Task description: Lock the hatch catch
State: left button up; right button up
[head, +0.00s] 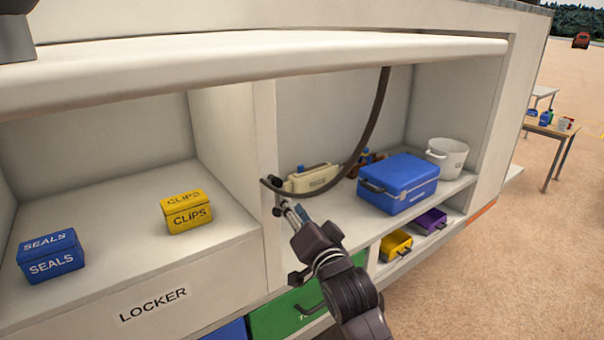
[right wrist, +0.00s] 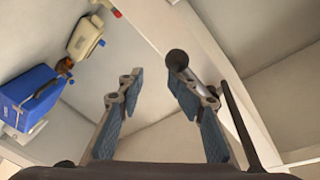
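The catch shows as a dark round knob (head: 277,211) on the white post between the locker bays. In the right wrist view the ball knob (right wrist: 177,59) sits on a short metal rod, by the tip of the right-hand finger. My right gripper (head: 291,207) is beside the knob. Its two fingers (right wrist: 155,92) are apart with nothing gripped between them; I cannot tell whether one touches the knob. A long white panel (head: 250,68), seemingly the raised hatch, spans the top. My left gripper is not in view.
A dark curved bar (head: 378,112) runs from the panel down to the post. The left bay holds a yellow CLIPS box (head: 188,217) and a blue SEALS box (head: 52,262). The right bay holds a blue case (head: 398,187), a white bucket (head: 447,160) and a cream case (head: 314,179).

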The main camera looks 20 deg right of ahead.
jog(key=s+p, duration=0.1)
jog(key=s, duration=0.5)
jog(key=shift+d, duration=0.2)
